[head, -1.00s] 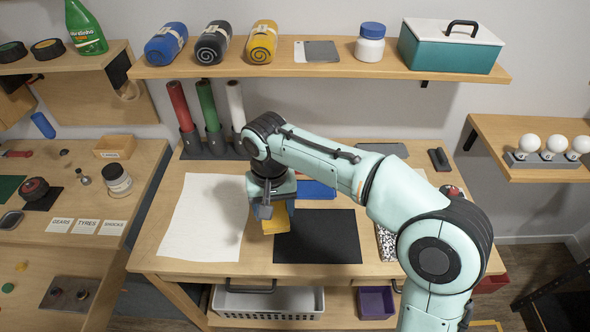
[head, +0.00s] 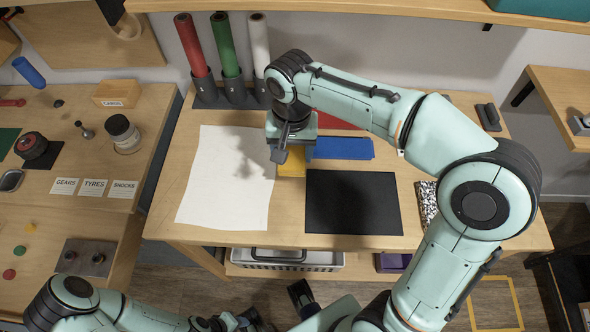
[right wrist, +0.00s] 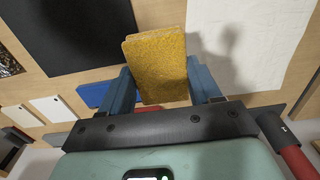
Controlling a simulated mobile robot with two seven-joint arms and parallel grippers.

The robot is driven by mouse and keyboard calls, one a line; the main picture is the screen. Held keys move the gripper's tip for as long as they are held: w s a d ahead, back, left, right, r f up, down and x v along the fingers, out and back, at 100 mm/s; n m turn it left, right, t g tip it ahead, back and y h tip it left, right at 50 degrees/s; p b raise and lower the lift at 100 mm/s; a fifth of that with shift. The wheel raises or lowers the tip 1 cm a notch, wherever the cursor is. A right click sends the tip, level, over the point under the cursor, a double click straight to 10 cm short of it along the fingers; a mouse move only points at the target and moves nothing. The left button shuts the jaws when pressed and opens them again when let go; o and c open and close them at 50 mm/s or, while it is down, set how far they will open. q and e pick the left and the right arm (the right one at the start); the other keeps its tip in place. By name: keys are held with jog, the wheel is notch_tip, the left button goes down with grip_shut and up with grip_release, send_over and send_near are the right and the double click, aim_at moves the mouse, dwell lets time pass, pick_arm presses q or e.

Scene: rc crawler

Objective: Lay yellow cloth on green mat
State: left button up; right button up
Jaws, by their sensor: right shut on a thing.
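The yellow cloth (head: 291,165) is a folded, rough-textured block. My right gripper (head: 290,152) is shut on it, over the middle bench between the white sheet and the blue cloth. In the right wrist view the cloth (right wrist: 157,65) sits between the two blue fingers (right wrist: 160,90); how far it is above the bench is hard to tell. The green mat (head: 7,141) is a dark green piece on the left bench, partly cut off by the left picture edge. My left arm shows at the bottom of the head view; its gripper's state is unclear.
A white sheet (head: 225,185), a black mat (head: 353,203) and a blue cloth (head: 343,148) lie on the middle bench. Red, green and white rolls (head: 228,45) stand behind. The left bench holds a black-and-red wheel (head: 31,145), a jar (head: 122,133) and label cards (head: 93,187).

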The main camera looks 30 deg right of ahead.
aim_at(292, 179)
notch_tip(292, 179, down, 9)
jog(key=shift+r+b, duration=0.1)
jog(key=shift+b, duration=0.5)
jog(key=o, duration=1)
jog(key=shift+f, duration=0.2)
jog(key=shift+o, duration=0.2)
